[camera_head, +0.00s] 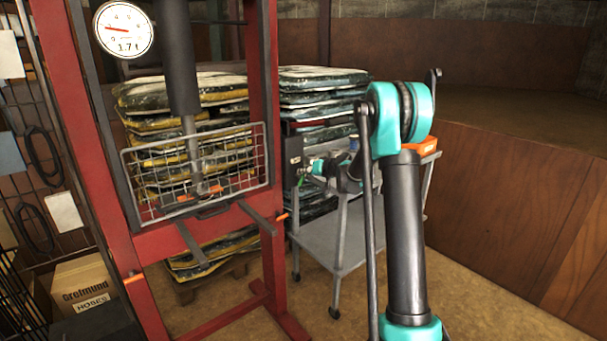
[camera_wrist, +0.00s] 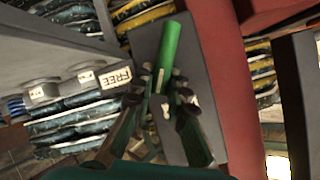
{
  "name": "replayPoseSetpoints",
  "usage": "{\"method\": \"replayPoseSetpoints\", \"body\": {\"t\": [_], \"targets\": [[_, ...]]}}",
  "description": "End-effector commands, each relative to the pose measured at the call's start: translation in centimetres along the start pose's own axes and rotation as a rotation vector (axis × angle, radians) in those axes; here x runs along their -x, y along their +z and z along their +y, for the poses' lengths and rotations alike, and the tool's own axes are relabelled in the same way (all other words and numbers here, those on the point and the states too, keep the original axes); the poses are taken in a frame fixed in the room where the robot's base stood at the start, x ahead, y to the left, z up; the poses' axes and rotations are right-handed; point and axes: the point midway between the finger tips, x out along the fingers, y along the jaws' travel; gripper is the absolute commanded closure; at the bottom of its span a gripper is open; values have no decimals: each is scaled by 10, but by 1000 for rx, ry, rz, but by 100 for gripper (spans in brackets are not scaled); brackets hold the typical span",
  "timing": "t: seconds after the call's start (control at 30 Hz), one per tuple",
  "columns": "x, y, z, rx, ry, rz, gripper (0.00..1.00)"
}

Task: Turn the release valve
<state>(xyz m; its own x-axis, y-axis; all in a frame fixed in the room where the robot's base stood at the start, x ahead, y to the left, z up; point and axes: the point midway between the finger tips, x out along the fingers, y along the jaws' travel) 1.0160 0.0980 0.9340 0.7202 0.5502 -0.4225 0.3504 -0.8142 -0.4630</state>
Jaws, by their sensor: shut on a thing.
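The release valve shows in the wrist view as a green cylindrical handle (camera_wrist: 171,58) standing in front of a dark grey block. My gripper (camera_wrist: 162,98) is shut on the lower part of the valve, its fingers on both sides. The green top sticks out beyond the fingertips. In the head view my gripper (camera_head: 313,167) reaches to the dark box (camera_head: 293,157) on the right post of the red press (camera_head: 268,90). My fingers hide most of the valve there.
A grey cart (camera_head: 335,240) stands beside the press, with an orange item (camera_head: 424,146) on top. Stacked bags (camera_head: 315,85) are behind. A wire guard (camera_head: 150,180) and a gauge (camera_head: 124,29) are on the press. A label reading "FREE" (camera_wrist: 117,76) shows near my gripper.

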Motion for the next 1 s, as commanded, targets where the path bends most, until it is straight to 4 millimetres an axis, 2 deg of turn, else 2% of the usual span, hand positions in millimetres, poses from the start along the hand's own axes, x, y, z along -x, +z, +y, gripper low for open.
{"method": "replayPoseSetpoints", "body": {"t": [0.7, 1.0], "targets": [[-6, 5, 18, -614, -254, -132, 100], [-8, 8, 22, -819, -339, -177, 100]]}}
